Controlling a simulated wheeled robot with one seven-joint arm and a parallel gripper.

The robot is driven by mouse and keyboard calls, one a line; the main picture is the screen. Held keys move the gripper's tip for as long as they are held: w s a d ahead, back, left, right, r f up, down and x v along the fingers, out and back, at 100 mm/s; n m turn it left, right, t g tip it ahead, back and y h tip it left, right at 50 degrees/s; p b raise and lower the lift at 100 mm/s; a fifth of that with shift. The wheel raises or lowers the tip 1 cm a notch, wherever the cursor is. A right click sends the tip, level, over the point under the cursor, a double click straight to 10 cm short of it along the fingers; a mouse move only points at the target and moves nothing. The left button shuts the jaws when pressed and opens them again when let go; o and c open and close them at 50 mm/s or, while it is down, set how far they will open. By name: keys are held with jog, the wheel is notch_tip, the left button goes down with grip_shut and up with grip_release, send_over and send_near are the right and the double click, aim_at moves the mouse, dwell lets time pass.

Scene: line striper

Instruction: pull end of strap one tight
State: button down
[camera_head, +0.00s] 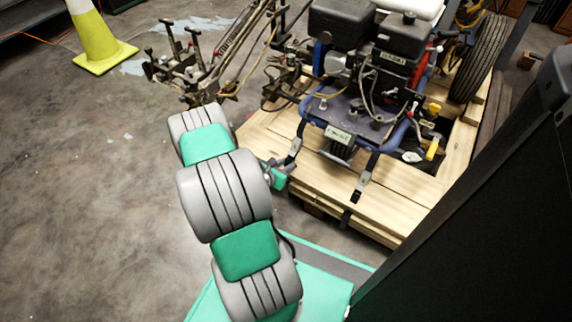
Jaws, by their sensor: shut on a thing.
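The line striper (375,85), a machine with a blue frame, black engine parts and hoses, stands on a wooden pallet (420,185). Two dark straps come down from its blue frame at the front. The left strap (299,134) runs down to the pallet's left front part. The right strap (366,178) runs over the pallet's front edge. My gripper (287,164) is at the lower end of the left strap, partly hidden behind my arm, and is shut on that strap end. The picture is too small to show how taut the strap is or exactly where the fingers grip.
A yellow cone (98,42) stands at the upper left. A large wheel (480,58) is behind the machine at the right. A dark panel (490,220) fills the lower right. The concrete floor (90,200) at the left is clear.

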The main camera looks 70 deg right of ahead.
dwell(0.3)
jog(key=a+f+b, duration=0.2)
jog(key=a+f, duration=0.1)
jog(key=f, duration=0.3)
jog(key=shift+w+a+f+b, duration=0.25)
jog(key=shift+a+f+b, duration=0.05)
jog(key=shift+f+b, duration=0.1)
jog(key=c, duration=0.8)
grip_release()
jog(key=shift+d+r, duration=0.1)
jog(key=shift+r, duration=0.05)
jog(key=p+v, duration=0.3)
jog(key=v, duration=0.4)
jog(key=shift+p, duration=0.4)
